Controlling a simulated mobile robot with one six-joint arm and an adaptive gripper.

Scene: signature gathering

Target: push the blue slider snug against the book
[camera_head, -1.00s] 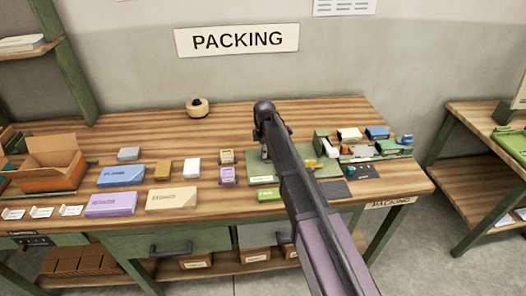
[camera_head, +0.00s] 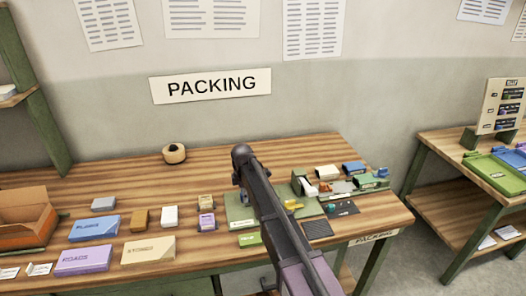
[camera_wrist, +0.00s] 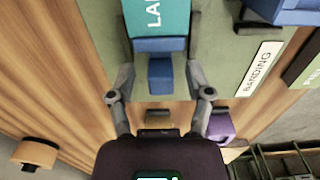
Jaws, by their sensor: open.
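A teal book (camera_wrist: 160,18) with white lettering lies on the green board (camera_wrist: 225,62) at the top of the wrist view. The blue slider (camera_wrist: 160,76), a wide block with a narrower raised part, is just below the book. No clear gap shows between slider and book, but I cannot tell whether they touch firmly. My gripper (camera_wrist: 160,82) is open, with one finger on each side of the slider. Whether the fingers touch it is unclear. In the head view my arm covers the book and slider.
A "BANDING" label (camera_wrist: 257,68) is on the board's right, with a blue object (camera_wrist: 285,12) beyond it. A purple item (camera_wrist: 220,125) is close to the right finger. A tape roll (camera_head: 174,153) stands at the table's back. Several boxes, such as the purple box (camera_head: 84,259), line the left.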

